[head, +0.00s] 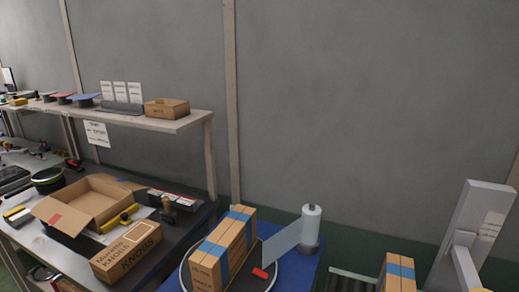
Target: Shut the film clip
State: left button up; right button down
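A small red part (260,273), which looks like the film clip, sits on the round turntable (185,272) beside the boxes. It is too small to tell whether its jaws are open or shut. A stack of brown boxes (222,250) with blue bands stands on the turntable. A white film roll (311,226) stands upright behind and to the right. A translucent sheet of film (282,244) stretches from the roll toward the boxes; I cannot tell whether its end touches the red part. Neither of my grippers is in view.
A bench at left holds an open carton (92,203), a closed box (126,252) and several tools. A shelf (170,124) runs above it. At right are rollers (350,281), another banded box (397,272) and a pale upright frame (472,235).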

aim_at(257, 271)
jog(key=i+j+u, duration=0.1)
jog(key=j, duration=0.35)
jog(key=i+j+u, duration=0.1)
jog(key=j, duration=0.35)
jog(key=i+j+u, duration=0.1)
jog(key=j, duration=0.35)
